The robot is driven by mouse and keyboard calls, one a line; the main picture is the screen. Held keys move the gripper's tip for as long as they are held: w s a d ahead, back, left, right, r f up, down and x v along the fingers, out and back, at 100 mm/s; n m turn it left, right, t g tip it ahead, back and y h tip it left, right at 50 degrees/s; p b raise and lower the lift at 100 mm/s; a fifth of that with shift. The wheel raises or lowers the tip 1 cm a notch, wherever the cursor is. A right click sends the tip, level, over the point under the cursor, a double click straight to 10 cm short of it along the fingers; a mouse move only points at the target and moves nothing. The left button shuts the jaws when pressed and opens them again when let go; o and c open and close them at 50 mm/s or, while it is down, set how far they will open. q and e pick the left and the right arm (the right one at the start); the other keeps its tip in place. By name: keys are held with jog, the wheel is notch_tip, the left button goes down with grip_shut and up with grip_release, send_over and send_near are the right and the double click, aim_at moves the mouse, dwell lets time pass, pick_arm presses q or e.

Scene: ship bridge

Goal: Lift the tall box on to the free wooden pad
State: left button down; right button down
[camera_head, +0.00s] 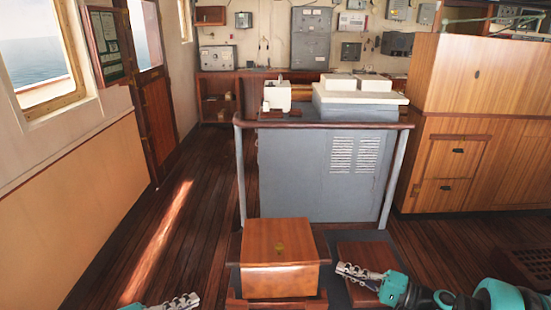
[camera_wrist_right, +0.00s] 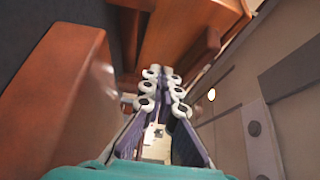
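The tall box (camera_head: 279,258) is a brown wooden block with a small yellowish mark on top. It stands upright on a wooden pad (camera_head: 236,304) at the bottom middle of the head view. A second, flat wooden pad (camera_head: 365,256) lies to its right with nothing on it. My right gripper (camera_head: 343,268) is over this pad, right of the box and apart from it. Its fingers look close together and empty in the right wrist view (camera_wrist_right: 161,72). A brown wooden surface at left there may be the box (camera_wrist_right: 65,95). My left gripper (camera_head: 191,298) is left of the box, mostly cut off.
A grey console (camera_head: 300,180) with a wooden rail and posts stands behind the box and pads. A wooden cabinet (camera_head: 455,165) is at right, and a wall (camera_head: 85,205) runs along the left. The plank floor (camera_head: 185,235) left of the box is clear.

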aim_at(357, 284)
jog(key=shift+v, duration=1.75)
jog(key=shift+s+d+f, duration=0.1)
jog(key=shift+s, duration=1.85)
jog(key=shift+s+d+f, duration=0.1)
jog(key=shift+s, duration=1.85)
